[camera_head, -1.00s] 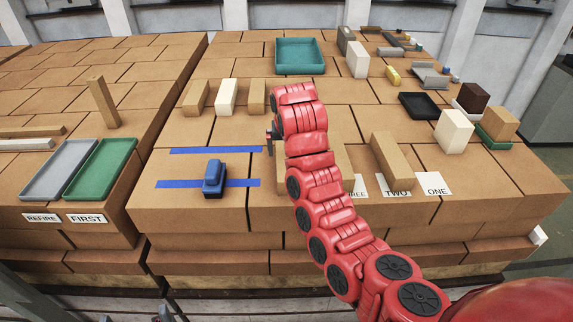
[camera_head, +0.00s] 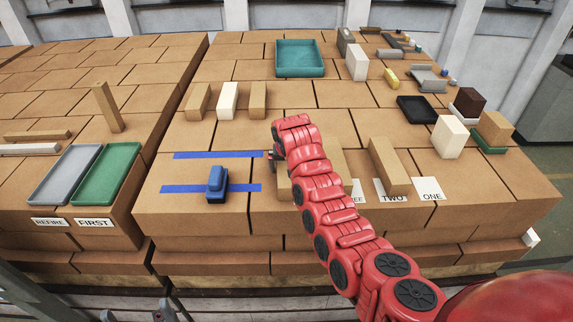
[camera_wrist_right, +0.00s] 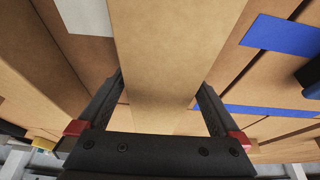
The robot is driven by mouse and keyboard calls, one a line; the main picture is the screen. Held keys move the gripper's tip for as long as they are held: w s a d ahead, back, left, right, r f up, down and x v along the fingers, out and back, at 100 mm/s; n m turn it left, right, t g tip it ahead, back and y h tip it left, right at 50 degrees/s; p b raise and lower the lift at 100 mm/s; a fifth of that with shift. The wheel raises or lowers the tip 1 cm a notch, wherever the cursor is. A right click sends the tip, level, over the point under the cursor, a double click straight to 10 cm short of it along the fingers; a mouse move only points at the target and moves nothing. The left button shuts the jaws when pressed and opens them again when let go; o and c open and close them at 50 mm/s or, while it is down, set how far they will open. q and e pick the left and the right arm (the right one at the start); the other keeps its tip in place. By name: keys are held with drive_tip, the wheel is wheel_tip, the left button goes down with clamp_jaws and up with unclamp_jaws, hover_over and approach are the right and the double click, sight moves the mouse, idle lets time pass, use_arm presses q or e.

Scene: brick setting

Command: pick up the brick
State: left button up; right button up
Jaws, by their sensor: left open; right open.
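A tan brick (camera_head: 337,165) lies by the card ending in "REE", partly hidden behind my red right arm. In the right wrist view the tan brick (camera_wrist_right: 165,50) runs down between the two dark fingers of my right gripper (camera_wrist_right: 160,85). Those fingers are apart, one on each side of the brick; whether they touch it I cannot tell. In the head view my right gripper (camera_head: 271,155) is mostly hidden by its arm. My left gripper (camera_head: 135,313) shows only at the bottom edge, open and empty, well below the brick.
A second tan brick (camera_head: 389,165) lies right of it by the "TWO" card. Tan and white blocks (camera_head: 228,100) and a teal tray (camera_head: 300,58) are farther back. A green tray (camera_head: 108,173) is far left.

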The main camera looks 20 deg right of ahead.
clamp_jaws()
idle(0.5)
